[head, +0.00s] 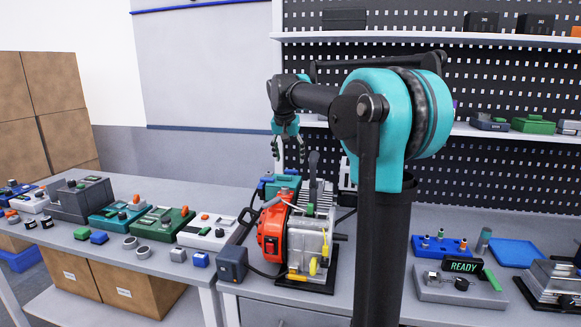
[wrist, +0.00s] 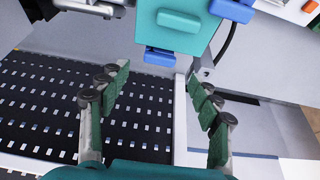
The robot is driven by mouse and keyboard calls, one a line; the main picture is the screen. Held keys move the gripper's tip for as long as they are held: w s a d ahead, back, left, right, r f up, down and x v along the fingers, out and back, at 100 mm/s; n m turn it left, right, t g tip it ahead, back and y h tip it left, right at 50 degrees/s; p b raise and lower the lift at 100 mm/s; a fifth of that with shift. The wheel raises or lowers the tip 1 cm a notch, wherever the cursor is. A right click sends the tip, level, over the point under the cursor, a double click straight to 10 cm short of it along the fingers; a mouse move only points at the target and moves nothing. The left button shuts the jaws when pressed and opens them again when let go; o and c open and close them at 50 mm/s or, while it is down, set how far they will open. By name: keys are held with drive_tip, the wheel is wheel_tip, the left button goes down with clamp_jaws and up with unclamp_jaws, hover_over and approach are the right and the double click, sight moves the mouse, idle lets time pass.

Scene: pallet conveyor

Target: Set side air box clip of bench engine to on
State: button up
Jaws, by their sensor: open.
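The bench engine (head: 300,235) stands on the bench, with an orange-red housing and a grey metal block. Its teal air box (head: 284,186) is at the back left of the engine and shows at the top of the wrist view (wrist: 170,40). I cannot tell each clip's setting. My gripper (head: 288,153) hangs above the air box, apart from it. In the wrist view my gripper (wrist: 157,78) is open and empty, its green-padded fingers spread below the lower clip.
A dark blue-grey box (head: 232,264) with a cable stands left of the engine. A row of control boxes (head: 160,224) fills the left bench. A READY display (head: 463,266) and a blue tray (head: 515,252) lie to the right. A perforated wall with shelves (head: 480,128) stands behind.

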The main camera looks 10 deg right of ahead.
sight(291, 170)
drive_tip(key=shift+x, duration=2.4)
drive_tip(key=c, duration=1.2)
